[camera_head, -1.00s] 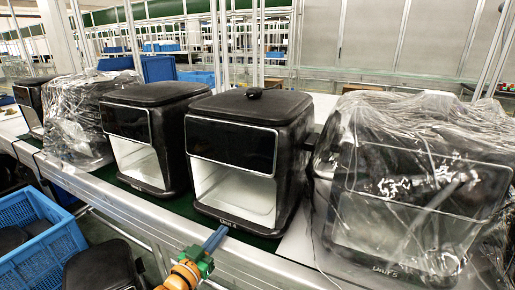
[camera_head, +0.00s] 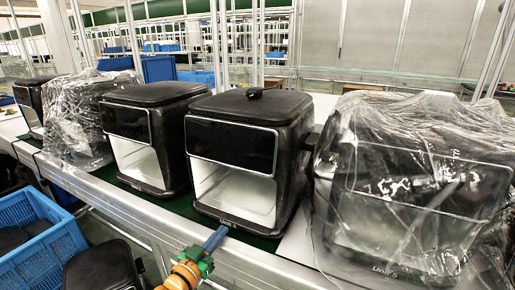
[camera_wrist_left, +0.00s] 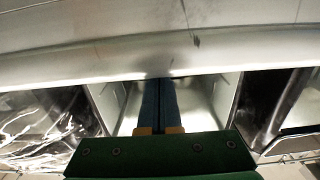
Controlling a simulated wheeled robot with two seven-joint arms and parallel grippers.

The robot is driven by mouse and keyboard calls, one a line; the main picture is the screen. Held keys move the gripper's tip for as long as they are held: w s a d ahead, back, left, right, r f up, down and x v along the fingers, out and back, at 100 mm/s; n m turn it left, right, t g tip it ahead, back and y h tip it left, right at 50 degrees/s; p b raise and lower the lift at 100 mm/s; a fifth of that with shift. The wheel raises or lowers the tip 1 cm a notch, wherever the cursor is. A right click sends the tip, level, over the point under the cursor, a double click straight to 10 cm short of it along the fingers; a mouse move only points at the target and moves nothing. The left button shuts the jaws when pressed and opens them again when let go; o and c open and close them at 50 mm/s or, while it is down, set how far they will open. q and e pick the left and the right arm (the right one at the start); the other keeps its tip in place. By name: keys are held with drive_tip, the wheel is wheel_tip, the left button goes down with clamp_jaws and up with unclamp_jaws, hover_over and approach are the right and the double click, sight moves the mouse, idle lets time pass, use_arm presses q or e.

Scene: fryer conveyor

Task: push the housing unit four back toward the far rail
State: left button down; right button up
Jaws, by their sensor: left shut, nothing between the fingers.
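Housing unit four (camera_head: 235,137) is the black box with a dark front panel and an open pale cavity, in the middle of the head view. It stands upright on the conveyor, with a small label on its lower front lip. My left gripper (camera_head: 218,236) is in front of that lip, its blue fingers shut and empty, pointing at the unit. Whether the tips touch the lip I cannot tell. In the left wrist view the closed fingers (camera_wrist_left: 158,103) lie over the pale cavity of a housing (camera_wrist_left: 205,98). My right gripper is not in view.
A plastic-wrapped housing (camera_head: 410,190) stands close on the right. Another black housing (camera_head: 150,135) stands close on the left, with a wrapped one (camera_head: 82,120) beyond. The conveyor's metal near rail (camera_head: 130,212) runs along the front. A blue crate (camera_head: 40,245) is at lower left.

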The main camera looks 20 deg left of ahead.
sight(230, 221)
use_arm(q)
drive_tip(key=shift+w, duration=0.1)
idle(0.3)
drive_tip(key=shift+w+f+b, duration=0.1)
drive_tip(key=shift+w+b, duration=0.4)
drive_tip(key=shift+w, duration=0.05)
drive_tip(key=shift+w+d+b, duration=0.1)
drive_tip(key=shift+w+b, duration=0.35)
drive_tip(key=shift+w, duration=0.15)
drive_tip(key=shift+w, duration=0.15)
drive_tip(key=shift+w+d+b, duration=0.1)
drive_tip(key=shift+w+b, duration=1.2)
drive_tip(key=shift+b, duration=0.05)
drive_tip(key=shift+w, duration=0.1)
drive_tip(key=shift+r, duration=0.2)
drive_tip(key=s+p, duration=0.5)
drive_tip(key=shift+s+a, duration=0.2)
drive_tip(key=shift+s, duration=0.1)
drive_tip(key=shift+s+f, duration=0.1)
drive_tip(key=shift+s, duration=0.1)
